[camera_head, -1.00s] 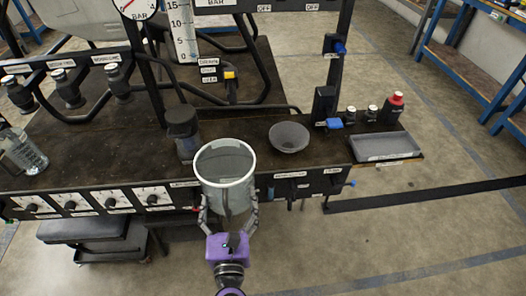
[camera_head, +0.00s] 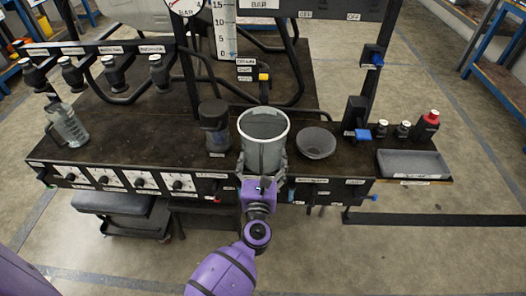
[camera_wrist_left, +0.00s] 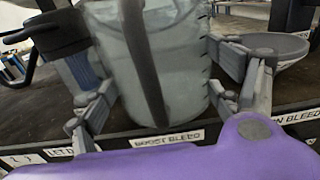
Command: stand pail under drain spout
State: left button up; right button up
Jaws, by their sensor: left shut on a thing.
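The pail (camera_head: 263,153) is a pale grey, open-topped bucket, upright at the bench's front edge between a dark-lidded jar and a grey bowl. My left gripper (camera_head: 263,172) is shut on it from the front. In the left wrist view the pail (camera_wrist_left: 185,65) shows graduation marks and a dark handle, with my fingers (camera_wrist_left: 170,95) on either side. I cannot tell whether its base touches the bench. My right gripper is out of view.
The dark-lidded jar (camera_head: 215,130) and grey bowl (camera_head: 316,143) stand close on either side. A low black stool (camera_head: 120,205) stands below; the floor at lower right is clear.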

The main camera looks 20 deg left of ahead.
pick_arm(q)
jog(key=x, duration=0.4)
jog(key=shift+w+a, duration=0.1)
jog(key=shift+w, duration=0.2)
jog(key=shift+s+f, duration=0.1)
jog(key=shift+f, duration=0.65)
jog(key=shift+s, duration=0.1)
jog(key=shift+f+b, duration=0.25)
jog(key=shift+b, duration=0.1)
jog(key=o, duration=1.2)
jog(key=shift+r, duration=0.1)
